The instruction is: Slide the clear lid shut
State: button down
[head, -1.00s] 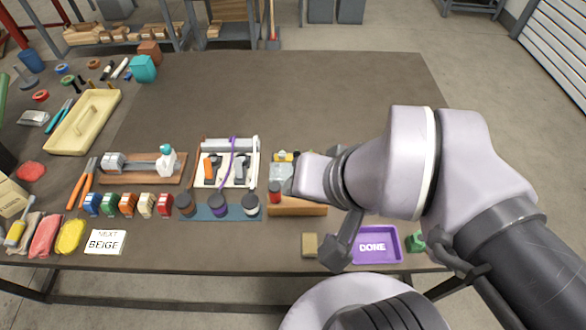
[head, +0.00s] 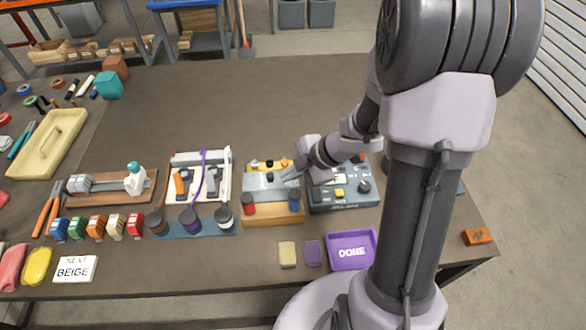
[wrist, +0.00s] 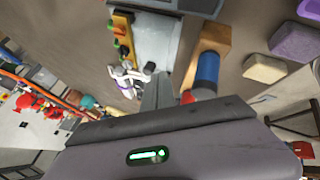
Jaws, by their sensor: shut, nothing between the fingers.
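The clear lid (head: 262,184) shows as a pale, see-through panel on a low wooden box (head: 272,219). Yellow and orange parts (head: 270,164) show along the box's far side. In the wrist view the pale lid (wrist: 154,42) lies beyond the fingers. My gripper (head: 290,174) is at the lid's right end, shut and empty; its fingers (wrist: 158,92) also show in the wrist view. I cannot tell whether they touch the lid.
A grey control box (head: 345,196) stands close on the right, partly behind my arm. A white rack (head: 200,178) stands on the left. A beige block (head: 287,254), a purple block (head: 312,253) and the purple DONE tray (head: 352,250) lie in front. The table's back is clear.

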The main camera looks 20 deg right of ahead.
aim_at(271, 182)
jog(key=b+x, duration=0.2)
jog(key=x, duration=0.2)
jog(key=shift+w+f, duration=0.1)
jog(key=shift+f, duration=0.05)
jog(key=shift+w+r+p, duration=0.25)
jog(key=shift+w+p, duration=0.05)
jog(key=shift+p, duration=0.25)
jog(key=w+p, duration=0.2)
jog(key=w+d+p, duration=0.1)
jog(key=w+p, duration=0.1)
jog(key=w+d+p, duration=0.1)
jog(key=w+p, duration=0.1)
jog(key=shift+r, duration=0.1)
jog(key=shift+w+d+f, duration=0.15)
jog(key=shift+w+f, duration=0.1)
jog(key=shift+w, duration=0.05)
